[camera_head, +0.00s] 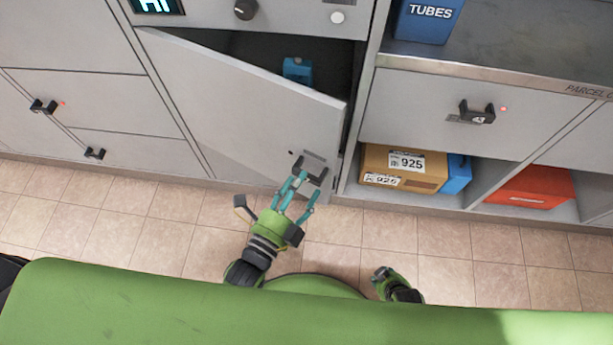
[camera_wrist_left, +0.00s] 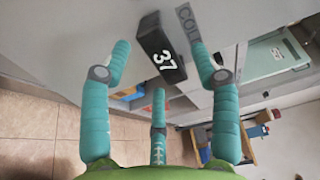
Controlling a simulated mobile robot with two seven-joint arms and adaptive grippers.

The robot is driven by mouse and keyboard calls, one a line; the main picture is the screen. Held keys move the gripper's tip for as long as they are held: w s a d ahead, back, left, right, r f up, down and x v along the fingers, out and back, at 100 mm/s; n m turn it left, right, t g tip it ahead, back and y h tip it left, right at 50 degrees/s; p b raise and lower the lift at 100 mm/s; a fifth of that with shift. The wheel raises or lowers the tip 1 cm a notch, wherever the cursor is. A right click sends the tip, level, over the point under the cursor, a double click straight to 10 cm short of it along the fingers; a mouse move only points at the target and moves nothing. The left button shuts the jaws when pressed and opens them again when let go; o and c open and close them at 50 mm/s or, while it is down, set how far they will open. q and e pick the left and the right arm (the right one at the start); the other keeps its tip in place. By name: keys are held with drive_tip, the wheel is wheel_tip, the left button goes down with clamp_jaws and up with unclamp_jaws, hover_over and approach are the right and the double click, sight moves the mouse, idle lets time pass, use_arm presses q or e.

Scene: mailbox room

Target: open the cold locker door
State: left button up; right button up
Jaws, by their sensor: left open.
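The cold locker door (camera_head: 245,105) is a light grey panel in the camera_head view. It stands partly open, with a dark gap along its top and right side. Its dark handle (camera_head: 312,168) is near the lower right corner. My left gripper (camera_head: 303,185) is open at this handle. In the left wrist view the black handle marked 37 (camera_wrist_left: 160,50) lies between the spread teal fingers of my left gripper (camera_wrist_left: 160,65), with a COLD label (camera_wrist_left: 188,22) beside it. Contact cannot be told.
A blue item (camera_head: 297,70) sits inside the locker. To the right are a closed drawer (camera_head: 420,110), a cardboard box (camera_head: 400,168) and a red box (camera_head: 530,187) in open bays. Tiled floor (camera_head: 450,245) is clear in front.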

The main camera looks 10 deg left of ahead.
sight(305, 180)
use_arm(q)
drive_tip(key=shift+x, duration=1.55)
